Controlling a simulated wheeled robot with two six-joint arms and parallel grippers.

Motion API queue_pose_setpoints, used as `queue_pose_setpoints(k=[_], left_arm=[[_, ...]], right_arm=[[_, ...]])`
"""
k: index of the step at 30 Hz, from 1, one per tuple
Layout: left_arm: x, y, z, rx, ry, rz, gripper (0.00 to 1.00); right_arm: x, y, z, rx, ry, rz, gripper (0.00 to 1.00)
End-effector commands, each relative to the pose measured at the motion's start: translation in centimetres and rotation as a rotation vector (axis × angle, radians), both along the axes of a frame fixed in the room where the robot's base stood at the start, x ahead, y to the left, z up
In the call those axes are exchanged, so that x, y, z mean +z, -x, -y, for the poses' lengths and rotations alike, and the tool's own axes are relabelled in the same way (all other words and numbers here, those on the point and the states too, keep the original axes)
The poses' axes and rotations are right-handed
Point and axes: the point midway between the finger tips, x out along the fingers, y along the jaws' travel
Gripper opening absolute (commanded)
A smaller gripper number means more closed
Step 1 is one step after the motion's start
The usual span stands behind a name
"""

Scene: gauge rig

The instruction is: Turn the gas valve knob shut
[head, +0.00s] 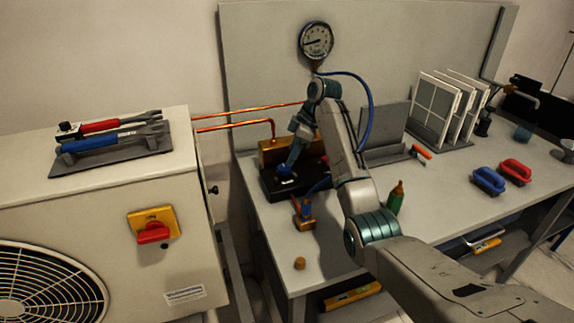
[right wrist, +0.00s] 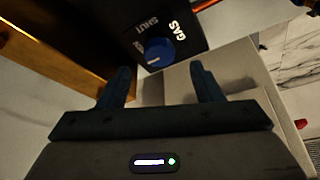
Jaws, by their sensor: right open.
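The gas valve knob (right wrist: 158,52) is a round blue knob on a black box (right wrist: 190,20) marked GAS and SHUT in white in the right wrist view. In the head view the blue knob (head: 286,173) shows low on the black box (head: 270,188) at the bench's left end. My right gripper (right wrist: 163,78) is open and empty, with its two fingers short of the knob and the knob lying ahead between their lines. In the head view my right gripper (head: 290,160) hangs over the box, tilted down. My left gripper is not in view.
A brass block (head: 272,152) and copper pipe (head: 240,127) stand behind the box. A gauge (head: 316,40) with a blue hose (head: 369,100) hangs on the back panel. A red switch (head: 153,232) is on the left unit.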

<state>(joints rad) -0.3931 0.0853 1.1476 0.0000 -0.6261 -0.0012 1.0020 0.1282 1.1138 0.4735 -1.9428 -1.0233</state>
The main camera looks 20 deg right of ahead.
Motion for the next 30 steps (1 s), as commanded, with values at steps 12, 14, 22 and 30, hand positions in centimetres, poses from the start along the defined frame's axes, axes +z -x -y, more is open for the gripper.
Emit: queue_pose_setpoints(k=[12, 14, 22, 30], left_arm=[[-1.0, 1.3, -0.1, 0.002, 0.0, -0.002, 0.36], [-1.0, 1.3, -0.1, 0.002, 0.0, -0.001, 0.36], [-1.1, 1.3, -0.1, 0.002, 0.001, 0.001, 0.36], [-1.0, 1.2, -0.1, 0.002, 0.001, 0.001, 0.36]], right_arm=[[-4.6, -0.8, -1.7, 0.0, 0.0, 0.001, 0.59], [-4.7, -0.9, -1.8, 0.0, 0.0, 0.001, 0.59], [-4.8, -0.9, -1.8, 0.0, 0.0, 0.001, 0.54], [-4.8, -0.9, -1.8, 0.0, 0.0, 0.001, 0.15]])
